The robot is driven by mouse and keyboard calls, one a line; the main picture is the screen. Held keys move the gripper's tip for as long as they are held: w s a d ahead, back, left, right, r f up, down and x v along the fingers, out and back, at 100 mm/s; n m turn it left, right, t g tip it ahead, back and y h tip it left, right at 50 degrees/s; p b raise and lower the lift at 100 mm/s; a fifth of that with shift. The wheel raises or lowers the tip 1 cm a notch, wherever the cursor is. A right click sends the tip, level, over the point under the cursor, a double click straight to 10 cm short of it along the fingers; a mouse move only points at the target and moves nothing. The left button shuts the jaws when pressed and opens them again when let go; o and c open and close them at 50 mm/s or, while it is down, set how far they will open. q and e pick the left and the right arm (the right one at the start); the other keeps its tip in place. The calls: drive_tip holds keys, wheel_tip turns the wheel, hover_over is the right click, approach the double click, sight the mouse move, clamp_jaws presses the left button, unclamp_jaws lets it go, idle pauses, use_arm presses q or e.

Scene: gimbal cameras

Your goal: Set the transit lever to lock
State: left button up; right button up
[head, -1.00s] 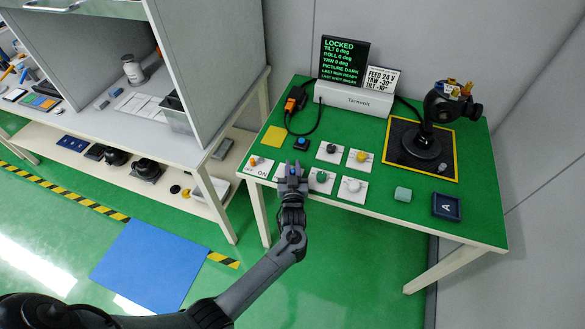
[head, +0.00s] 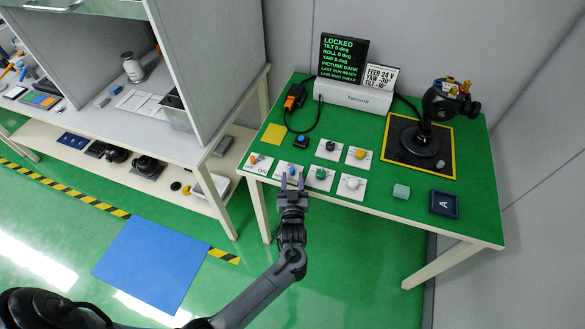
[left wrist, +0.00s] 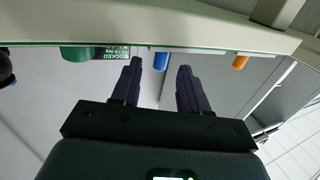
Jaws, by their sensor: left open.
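The gimbal (head: 437,115) stands on a black pad on the green table. A screen (head: 343,58) at the back reads LOCKED, with tilt, roll and yaw at 0 deg. My left gripper (head: 291,183) is open and empty at the front edge, its tips just short of a small blue control (head: 292,170). The blue control (left wrist: 161,62) shows between the fingers in the left wrist view, apart from both. An orange lever (head: 256,158) stands on the OFF/ON plate to its left. No label naming the transit lever is readable. My right gripper is not in view.
A green knob (head: 320,174) and a white knob (head: 352,183) lie right of the blue control. Black (head: 330,146) and yellow (head: 360,154) knobs lie behind.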

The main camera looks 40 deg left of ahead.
use_arm(q)
drive_tip(key=shift+v, duration=2.4)
drive_tip(key=s+a+f+m+h, duration=0.2)
drive_tip(key=s+a+f, duration=0.2)
drive_tip(key=s, duration=0.5)
drive_tip(key=s+d+r+m+g+h+p, duration=0.1)
drive_tip(key=s+d+r+m+g+h, duration=0.4)
drive_tip(key=s, duration=0.3)
drive_tip(key=s+d+r+m+g+h+p, duration=0.1)
drive_tip(key=s+d+r+m+g+h, duration=0.2)
drive_tip(key=s+d+g, duration=0.45)
wheel_tip(320, 180, up, 34)
drive_tip(key=s+a+t+h+p, duration=0.1)
drive_tip(key=a+p, duration=0.1)
drive_tip(key=p, duration=3.2)
drive_tip(key=shift+r+n+t, duration=0.15)
drive_tip(key=shift+n+t, duration=0.15)
drive_tip(key=shift+t, duration=0.05)
drive_tip(key=shift+s, duration=0.15)
